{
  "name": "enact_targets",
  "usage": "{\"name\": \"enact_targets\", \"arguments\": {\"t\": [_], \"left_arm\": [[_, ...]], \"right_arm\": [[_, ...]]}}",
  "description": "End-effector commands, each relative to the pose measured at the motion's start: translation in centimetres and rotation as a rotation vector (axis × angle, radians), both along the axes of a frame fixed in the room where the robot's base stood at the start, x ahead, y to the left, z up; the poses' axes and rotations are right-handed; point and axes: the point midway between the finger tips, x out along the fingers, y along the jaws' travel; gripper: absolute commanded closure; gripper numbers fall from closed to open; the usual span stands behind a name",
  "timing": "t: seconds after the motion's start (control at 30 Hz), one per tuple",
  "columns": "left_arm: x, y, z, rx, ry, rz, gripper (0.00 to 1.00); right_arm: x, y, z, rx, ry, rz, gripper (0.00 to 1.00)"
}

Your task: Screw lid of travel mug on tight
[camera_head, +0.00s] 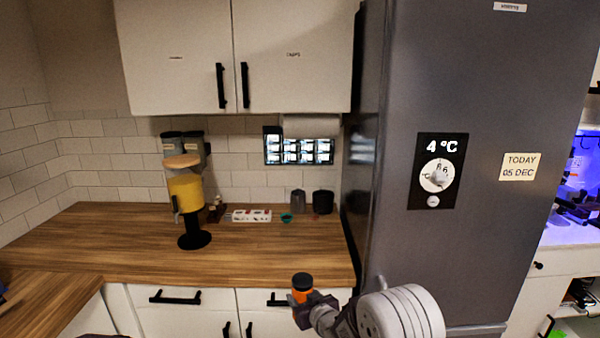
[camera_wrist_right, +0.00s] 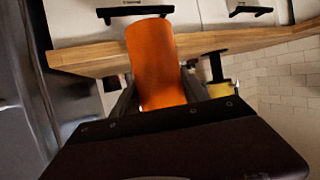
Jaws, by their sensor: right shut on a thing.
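An orange travel mug (camera_head: 299,296) with a dark lid (camera_head: 303,281) on top is held upright in front of the lower cabinets, near the counter's front edge. My right gripper (camera_head: 308,305) is shut on the mug's body. In the right wrist view the orange mug (camera_wrist_right: 158,65) stands between the two fingers of my right gripper (camera_wrist_right: 160,95); its lid does not show clearly there. From these views I cannot tell how tightly the lid sits. My left gripper is not in view.
The wooden counter (camera_head: 120,240) carries a yellow dispenser (camera_head: 186,190), a white box (camera_head: 250,215), a green item (camera_head: 286,218) and dark cups (camera_head: 323,202). A tall grey fridge (camera_head: 480,240) stands close on the right. The counter's front middle is clear.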

Motion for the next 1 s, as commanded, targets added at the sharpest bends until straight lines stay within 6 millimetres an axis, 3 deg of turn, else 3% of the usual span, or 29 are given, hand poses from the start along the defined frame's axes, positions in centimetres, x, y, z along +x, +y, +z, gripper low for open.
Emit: {"name": "enact_targets", "arguments": {"t": [0.43,0.8,1.0], "left_arm": [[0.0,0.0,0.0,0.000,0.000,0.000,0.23],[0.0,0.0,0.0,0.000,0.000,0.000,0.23],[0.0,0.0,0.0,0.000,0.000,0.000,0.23]], "right_arm": [[-0.7,-0.5,0.3,-0.001,-0.002,0.023,1.00],[-6.6,-2.8,1.8,-0.003,0.000,0.224,1.00],[-8.4,-3.4,2.3,-0.006,0.000,0.288,1.00]]}}
